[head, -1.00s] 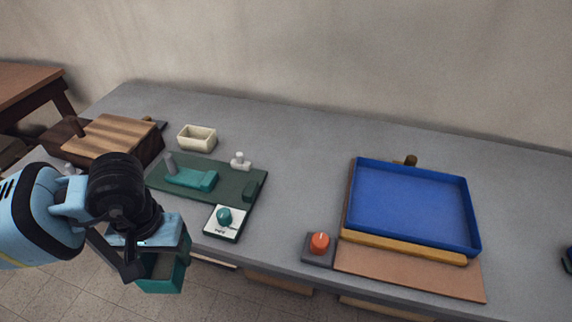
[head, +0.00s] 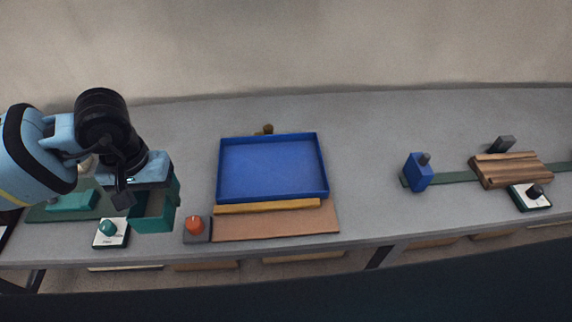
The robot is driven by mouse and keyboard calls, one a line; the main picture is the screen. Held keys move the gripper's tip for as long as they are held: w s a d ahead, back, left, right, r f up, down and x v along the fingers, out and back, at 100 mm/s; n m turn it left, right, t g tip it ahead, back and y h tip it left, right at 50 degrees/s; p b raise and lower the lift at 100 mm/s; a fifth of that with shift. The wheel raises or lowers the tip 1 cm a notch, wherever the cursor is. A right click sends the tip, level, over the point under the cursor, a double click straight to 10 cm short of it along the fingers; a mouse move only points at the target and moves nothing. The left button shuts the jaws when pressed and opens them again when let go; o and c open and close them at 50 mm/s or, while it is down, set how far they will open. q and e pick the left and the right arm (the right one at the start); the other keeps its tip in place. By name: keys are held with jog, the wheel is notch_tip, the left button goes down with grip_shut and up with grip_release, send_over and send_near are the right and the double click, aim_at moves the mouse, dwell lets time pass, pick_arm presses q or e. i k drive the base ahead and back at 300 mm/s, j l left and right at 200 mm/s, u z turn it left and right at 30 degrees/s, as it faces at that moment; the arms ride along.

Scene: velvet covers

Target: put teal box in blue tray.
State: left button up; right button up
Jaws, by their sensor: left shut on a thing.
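The teal box (head: 155,218) is held in my left gripper (head: 148,190), which is shut on it. The gripper's own body covers the upper part of the box. The box appears in front of the table's left part, left of the blue tray. The blue tray (head: 270,196) lies on the table in the middle of the view, with low walls and an empty floor. My right gripper does not show.
An orange knob on a grey base (head: 196,228) stands between the held box and the tray. A yellow bar (head: 267,206) and a brown board (head: 275,225) lie along the tray's front. A blue block (head: 417,172) and a wooden block (head: 510,170) stand to the right.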

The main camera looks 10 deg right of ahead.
aim_at(294, 167)
jog(key=i+l+z, duration=0.25)
jog(key=z, duration=0.15)
jog(key=i+l+z, duration=0.35)
jog(key=i+z, duration=0.2)
jog(key=z, duration=0.2)
